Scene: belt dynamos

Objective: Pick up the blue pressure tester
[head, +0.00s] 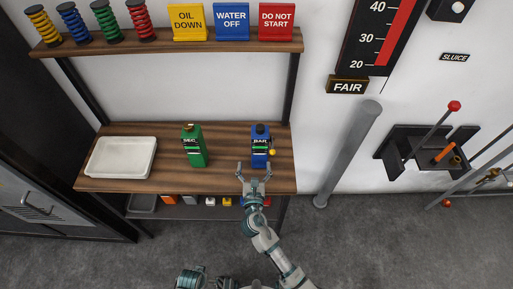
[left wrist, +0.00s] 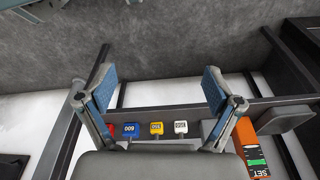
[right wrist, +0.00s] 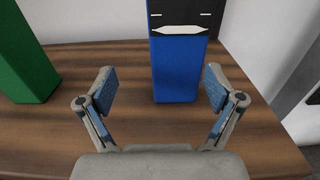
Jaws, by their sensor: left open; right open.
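The blue pressure tester (head: 260,150), marked BAR, stands upright on the wooden shelf board towards its right end. It also shows in the right wrist view (right wrist: 178,68), where its top is cut off. My right gripper (head: 254,172) is open in front of it, and the tester's lower part appears beyond and between the fingertips (right wrist: 160,85). I see no contact. My left gripper (left wrist: 158,90) is open and empty, with the lower shelf's items in its view. In the head view, only part of my left arm shows at the bottom edge.
A green tester (head: 194,148) marked SEC stands left of the blue one. A white tray (head: 90,171) lies at the board's left end. The upper shelf (head: 230,42) holds coloured springs and signs. A grey pipe (head: 347,155) stands to the right.

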